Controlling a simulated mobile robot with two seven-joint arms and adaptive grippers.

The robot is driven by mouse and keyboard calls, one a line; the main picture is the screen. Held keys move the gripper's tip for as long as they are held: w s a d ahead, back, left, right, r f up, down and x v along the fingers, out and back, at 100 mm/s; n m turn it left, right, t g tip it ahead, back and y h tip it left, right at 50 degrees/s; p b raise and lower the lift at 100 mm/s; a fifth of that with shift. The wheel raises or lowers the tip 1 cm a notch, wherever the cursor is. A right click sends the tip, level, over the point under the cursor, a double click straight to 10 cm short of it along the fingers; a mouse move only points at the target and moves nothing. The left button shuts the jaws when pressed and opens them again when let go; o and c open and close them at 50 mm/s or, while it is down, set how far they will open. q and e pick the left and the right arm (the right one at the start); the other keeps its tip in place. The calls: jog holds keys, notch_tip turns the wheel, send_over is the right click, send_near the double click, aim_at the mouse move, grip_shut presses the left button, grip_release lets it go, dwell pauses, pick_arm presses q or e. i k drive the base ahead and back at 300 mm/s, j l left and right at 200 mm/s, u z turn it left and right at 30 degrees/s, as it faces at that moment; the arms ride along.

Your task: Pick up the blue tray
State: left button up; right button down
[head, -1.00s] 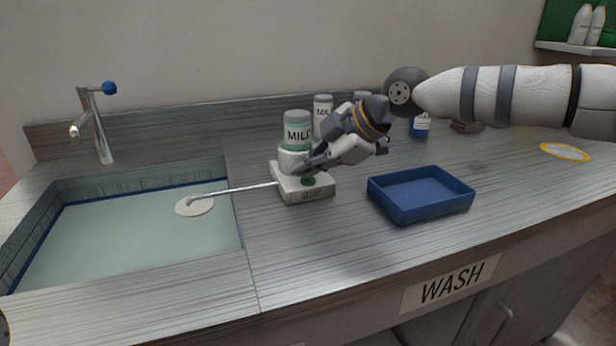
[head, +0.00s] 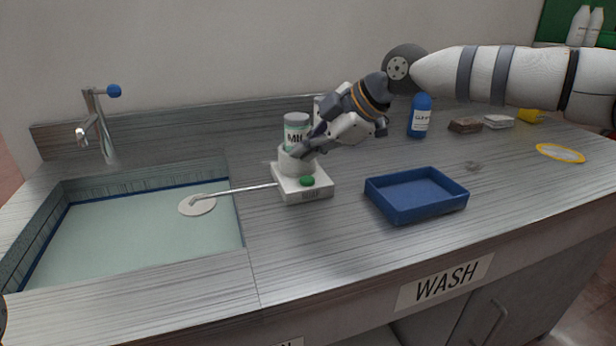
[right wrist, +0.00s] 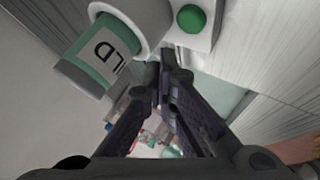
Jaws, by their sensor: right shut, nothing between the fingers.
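The blue tray (head: 416,207) is an open, shallow rectangular box that stands empty on the steel counter, right of the soap stand. My right gripper (head: 300,152) is up and left of the tray, beside the white and green jar, and does not touch the tray. In the right wrist view the fingers (right wrist: 166,75) meet at their tips with nothing between them. The tray does not show in that view. My left gripper is in neither view.
A white stand (head: 305,190) with a green button holds a labelled jar (head: 296,130). A sink (head: 130,235) with a tap (head: 98,125) lies left. The counter around the tray is clear.

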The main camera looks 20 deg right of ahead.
aim_at(406, 198)
jog(key=k+l, duration=0.35)
jog(key=l, duration=0.15)
jog(key=k+l, duration=0.4)
jog(key=l, duration=0.15)
